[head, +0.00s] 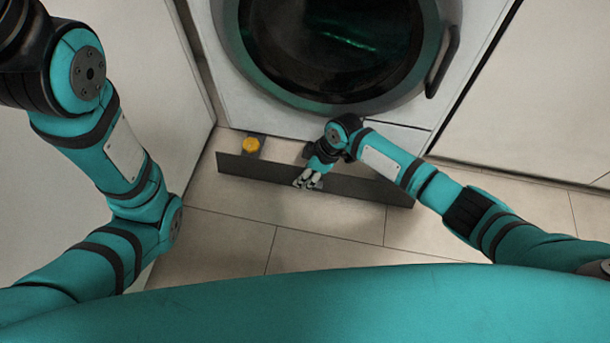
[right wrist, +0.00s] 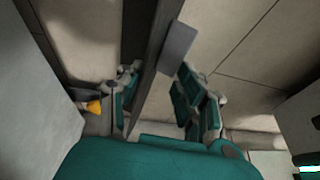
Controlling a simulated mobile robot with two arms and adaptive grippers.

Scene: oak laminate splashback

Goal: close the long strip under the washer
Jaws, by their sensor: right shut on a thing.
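The long dark strip (head: 250,170) stands out from the foot of the white washer (head: 300,118), with a gap of floor between them. It also shows in the right wrist view (right wrist: 154,70), running between my right gripper's fingers (right wrist: 158,88). In the head view my right gripper (head: 308,179) is shut on the strip near its middle, with fingers on both faces. The strip's right part is partly behind my right arm. My left arm shows at the left, but its gripper is out of view.
A yellow knob (head: 251,145) on a dark mount sits between the strip's left part and the washer; it also shows in the right wrist view (right wrist: 94,107). Pale cabinet panels flank the washer. The tiled floor (head: 330,235) before the strip is clear.

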